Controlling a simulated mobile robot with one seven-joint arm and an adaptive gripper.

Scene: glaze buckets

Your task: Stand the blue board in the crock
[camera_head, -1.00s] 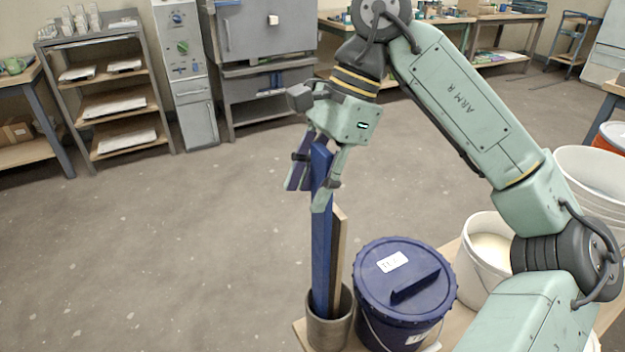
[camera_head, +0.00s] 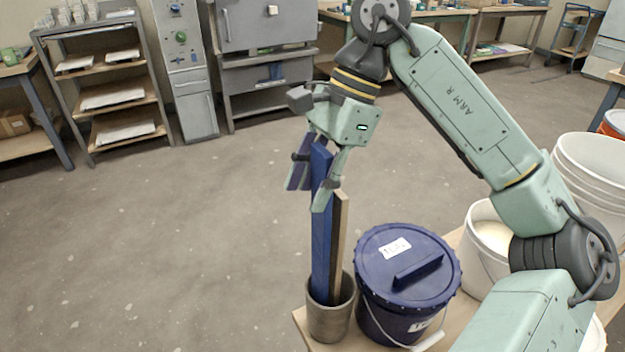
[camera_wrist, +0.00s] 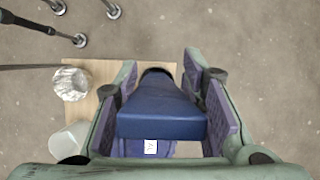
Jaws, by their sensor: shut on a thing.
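The blue board (camera_head: 321,230) stands nearly upright, its lower end inside the grey-brown crock (camera_head: 328,322). My gripper (camera_head: 312,180) is shut on its upper part, with a finger on either side. In the wrist view the blue board (camera_wrist: 160,118) fills the middle between the fingers of my gripper (camera_wrist: 168,100). A brown board (camera_head: 339,245) also stands in the crock, just right of the blue one. The blue board's bottom end is hidden by the crock wall, so I cannot tell whether it touches the floor of the crock.
A lidded blue bucket (camera_head: 405,285) stands close to the right of the crock, on a wooden table (camera_head: 302,322). An open white bucket (camera_head: 484,262) and stacked white buckets (camera_head: 590,175) are further right. The floor to the left is clear.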

